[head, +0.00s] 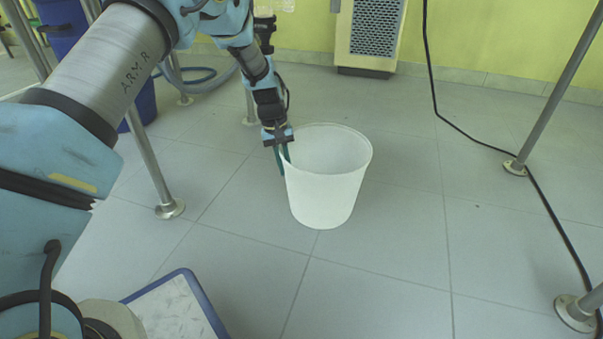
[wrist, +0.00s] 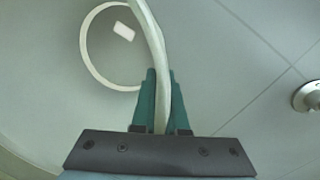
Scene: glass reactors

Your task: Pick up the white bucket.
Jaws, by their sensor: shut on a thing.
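The white bucket (head: 325,190) is upright and open at the top, in the middle of the head view. My gripper (head: 283,160) points down at the left side of its rim, with one green finger showing outside the wall. In the wrist view, the green fingers of my gripper (wrist: 161,90) are shut on the bucket's rim (wrist: 150,28), which runs between them. A pale ring and a small white patch show to the left of the rim there. I cannot tell whether the bucket's base touches the floor.
Metal posts stand at the left (head: 150,150) and right (head: 560,85). A black cable (head: 470,138) runs along the floor at the right. A blue-edged tray (head: 205,300) is at the bottom left. The tiled floor around the bucket is mostly clear.

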